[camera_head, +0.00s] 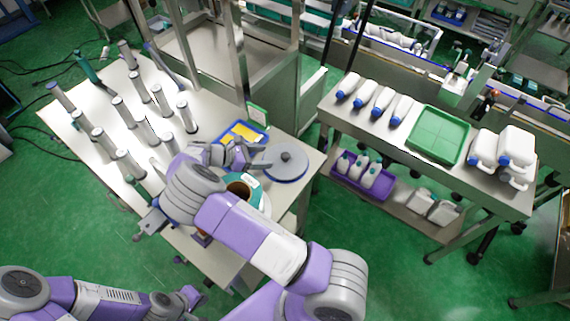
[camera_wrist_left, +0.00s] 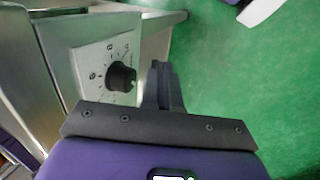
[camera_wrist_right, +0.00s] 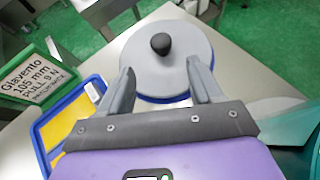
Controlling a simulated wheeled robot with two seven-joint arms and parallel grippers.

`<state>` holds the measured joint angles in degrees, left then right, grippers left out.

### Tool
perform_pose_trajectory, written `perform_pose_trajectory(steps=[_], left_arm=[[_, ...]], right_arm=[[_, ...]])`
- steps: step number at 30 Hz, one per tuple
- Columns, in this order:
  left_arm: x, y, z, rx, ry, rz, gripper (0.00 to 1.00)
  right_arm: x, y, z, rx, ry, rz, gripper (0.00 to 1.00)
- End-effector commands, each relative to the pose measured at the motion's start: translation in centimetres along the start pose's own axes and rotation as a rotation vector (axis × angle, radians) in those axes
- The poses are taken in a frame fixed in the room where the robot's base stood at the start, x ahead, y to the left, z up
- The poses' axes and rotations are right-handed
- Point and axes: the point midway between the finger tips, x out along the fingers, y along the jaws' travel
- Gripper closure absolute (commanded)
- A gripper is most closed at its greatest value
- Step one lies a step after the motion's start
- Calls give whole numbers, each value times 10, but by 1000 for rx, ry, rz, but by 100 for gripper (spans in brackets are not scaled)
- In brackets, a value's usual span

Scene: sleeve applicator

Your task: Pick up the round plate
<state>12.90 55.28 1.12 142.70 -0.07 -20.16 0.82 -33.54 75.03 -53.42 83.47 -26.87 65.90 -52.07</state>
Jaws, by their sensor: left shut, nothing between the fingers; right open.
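The round plate (camera_head: 289,168) is a grey disc with a black knob in its middle and a blue rim below. It lies flat near the right edge of the white table (camera_head: 85,110). It also shows in the right wrist view (camera_wrist_right: 150,75). My right gripper (camera_head: 262,158) is open and empty, with its fingers spread on either side of the plate's near part in the right wrist view (camera_wrist_right: 160,68); contact cannot be told. My left gripper (camera_head: 197,299) is shut and empty, low beside the table, near a dial panel (camera_wrist_left: 95,65) in the left wrist view.
A blue tray with a yellow inside (camera_head: 247,133) and a green-framed sign (camera_wrist_right: 33,85) stand beside the plate. Several upright grey cylinders (camera_head: 140,87) fill the table's left part. A side bench (camera_head: 455,180) holds bottles and a green tray (camera_head: 438,135).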

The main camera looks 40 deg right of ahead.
Motion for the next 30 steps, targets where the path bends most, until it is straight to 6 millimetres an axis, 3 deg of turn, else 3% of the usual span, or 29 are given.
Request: perform_pose_trajectory(steps=[15,25,30], left_arm=[[7,-2,0,0,0,0,100],[7,-2,0,0,0,0,100],[7,-2,0,0,0,0,100]], right_arm=[[66,-4,3,0,-2,-3,35],[72,-4,4,0,0,-1,35],[72,-4,4,0,0,-1,61]])
